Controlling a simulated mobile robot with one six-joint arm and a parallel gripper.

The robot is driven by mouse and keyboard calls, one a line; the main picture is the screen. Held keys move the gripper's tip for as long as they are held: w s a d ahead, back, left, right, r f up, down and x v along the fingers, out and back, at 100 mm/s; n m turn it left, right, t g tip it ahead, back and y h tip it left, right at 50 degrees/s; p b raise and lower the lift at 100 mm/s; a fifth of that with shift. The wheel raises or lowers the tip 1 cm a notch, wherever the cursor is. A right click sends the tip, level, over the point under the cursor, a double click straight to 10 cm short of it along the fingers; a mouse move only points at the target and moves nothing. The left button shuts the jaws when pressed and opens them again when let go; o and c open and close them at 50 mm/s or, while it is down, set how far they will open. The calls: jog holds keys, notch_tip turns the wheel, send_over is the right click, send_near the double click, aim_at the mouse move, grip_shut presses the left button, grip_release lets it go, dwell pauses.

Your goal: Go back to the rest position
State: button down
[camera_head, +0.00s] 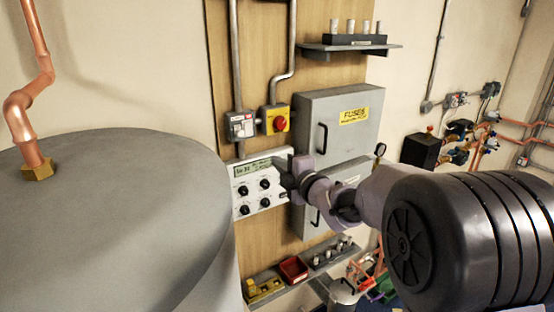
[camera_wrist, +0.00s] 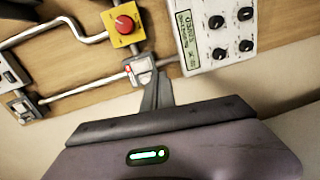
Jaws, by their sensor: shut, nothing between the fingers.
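My gripper (camera_head: 285,180) is at the wall in the head view, beside the right edge of the white control panel (camera_head: 243,191) with its small display and several black knobs. In the wrist view my gripper's fingers (camera_wrist: 155,82) are shut together with nothing between them. The same control panel shows at the upper right of the wrist view (camera_wrist: 208,60). My arm reaches in from the right of the head view and hides part of the grey cabinet behind it.
A large grey tank (camera_head: 100,215) with a copper pipe (camera_head: 25,100) fills the left. A yellow box with a red knob (camera_head: 276,120) and a grey fuse cabinet (camera_head: 365,105) are on the board. Below is a shelf with a red bin (camera_head: 293,269). Valves (camera_head: 460,130) are at right.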

jog(key=s+d+f+m+g+h+b, duration=0.1)
jog(key=s+d+f+m+h+b, duration=0.3)
jog(key=s+d+f+m+b, duration=0.3)
jog(key=s+d+f+m+g+h+b, duration=0.1)
jog(key=s+d+f+m+h+b, duration=0.3)
jog(key=s+d+m+b, duration=0.35)
jog(key=s+f+m+g+b, duration=0.2)
jog(key=s+f+m, duration=0.2)
jog(key=s, duration=0.5)
jog(key=s+a+f+m+g+y+b, duration=0.1)
jog(key=s+f+m+g+b, duration=0.1)
jog(key=s+f+m, duration=0.3)
jog(key=s+f+m+g+b, duration=0.2)
jog(key=s+f+m+b, duration=0.1)
jog(key=s+f, duration=0.6)
jog(key=s+m, duration=0.1)
jog(key=s, duration=0.3)
jog(key=shift+s+a+f+g, duration=0.2)
jog(key=shift+a+f+g, duration=0.1)
jog(key=shift+a, duration=0.1)
jog(key=shift+m, duration=0.25)
